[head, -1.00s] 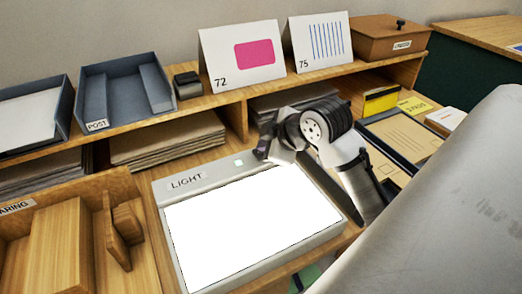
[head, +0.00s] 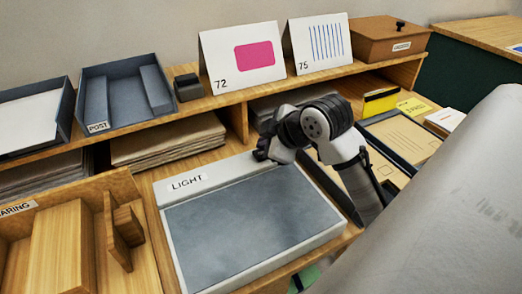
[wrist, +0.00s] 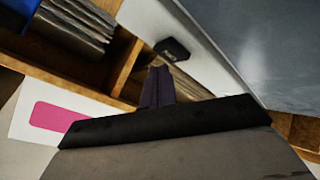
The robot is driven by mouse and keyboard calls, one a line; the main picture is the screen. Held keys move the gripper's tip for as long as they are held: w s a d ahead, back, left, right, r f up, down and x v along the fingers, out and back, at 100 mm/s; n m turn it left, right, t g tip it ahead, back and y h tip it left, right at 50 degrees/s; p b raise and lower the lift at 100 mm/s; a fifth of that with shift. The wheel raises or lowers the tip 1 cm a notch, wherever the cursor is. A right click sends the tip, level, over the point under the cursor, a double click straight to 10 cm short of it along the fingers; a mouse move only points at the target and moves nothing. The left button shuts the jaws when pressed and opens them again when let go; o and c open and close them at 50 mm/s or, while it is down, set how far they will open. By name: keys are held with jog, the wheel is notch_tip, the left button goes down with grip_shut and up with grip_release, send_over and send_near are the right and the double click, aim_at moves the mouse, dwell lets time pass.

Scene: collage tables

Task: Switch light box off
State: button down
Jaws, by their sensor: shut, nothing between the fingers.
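The light box (head: 250,222), labelled LIGHT, lies on the desk with a dark grey, unlit panel. Its pale top strip and panel also show in the wrist view (wrist: 275,45). A small dark block (wrist: 172,49), which looks like a switch, sits on the strip in the wrist view. My gripper (head: 262,154) is shut and empty, at the right part of the strip in the head view. Its fingers (wrist: 160,75) point toward the dark block in the wrist view, with a small gap showing between them. The gripper hides part of the strip in the head view.
A shelf behind holds a POST tray (head: 122,92), cards 72 (head: 243,57) and 75 (head: 320,43), and a brown box (head: 390,38). Paper stacks (head: 168,142) lie below it. A wooden tray (head: 150,245) stands left; envelopes (head: 408,138) lie right.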

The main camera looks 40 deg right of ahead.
jog(key=shift+r+p, duration=2.15)
jog(key=shift+r, duration=0.85)
